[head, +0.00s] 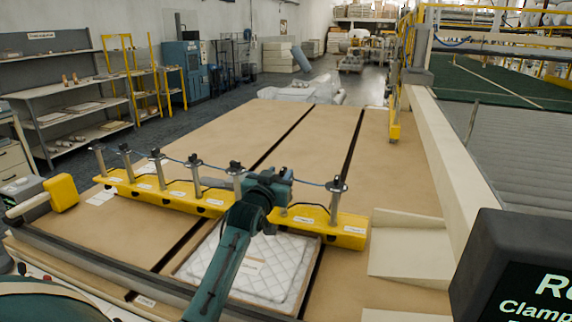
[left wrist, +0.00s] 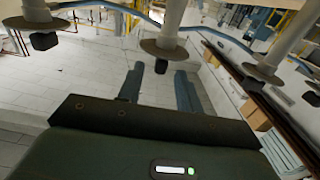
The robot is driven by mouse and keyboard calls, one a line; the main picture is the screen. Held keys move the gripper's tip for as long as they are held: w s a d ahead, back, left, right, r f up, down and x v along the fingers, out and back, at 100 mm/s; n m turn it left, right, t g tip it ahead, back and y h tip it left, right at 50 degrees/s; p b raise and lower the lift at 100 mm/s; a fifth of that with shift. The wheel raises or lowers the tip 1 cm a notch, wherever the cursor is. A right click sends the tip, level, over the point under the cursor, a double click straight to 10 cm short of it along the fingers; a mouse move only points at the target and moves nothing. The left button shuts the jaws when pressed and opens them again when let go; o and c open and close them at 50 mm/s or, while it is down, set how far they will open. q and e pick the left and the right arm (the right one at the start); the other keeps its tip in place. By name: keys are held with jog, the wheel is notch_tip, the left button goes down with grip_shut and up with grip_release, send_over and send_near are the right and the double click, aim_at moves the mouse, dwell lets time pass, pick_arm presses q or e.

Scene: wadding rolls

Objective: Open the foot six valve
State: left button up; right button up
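A yellow bar (head: 215,200) lies across the table and carries a row of upright metal feet with black valve knobs. The rightmost knob (head: 337,183) is clear to the right of my left gripper (head: 280,178). My gripper is at the top of the neighbouring foot and hides much of it. In the left wrist view, my left gripper (left wrist: 160,82) is open, its fingers apart. A black knob (left wrist: 160,66) under a round disc (left wrist: 164,49) lines up between the fingertips; contact cannot be told. Other knobs show left (left wrist: 44,41) and right (left wrist: 252,86). Foot labels are unreadable. My right gripper is out of view.
A quilted white pad (head: 255,265) lies on the brown table (head: 290,150) in front of the bar. Blue hose runs between the feet. A dark display (head: 520,270) stands at lower right. Shelves (head: 70,100) line the left wall.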

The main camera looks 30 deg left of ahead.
aim_at(285, 167)
pick_arm(q)
jog(key=shift+x, duration=2.7)
jog(key=shift+c, duration=0.4)
grip_shut()
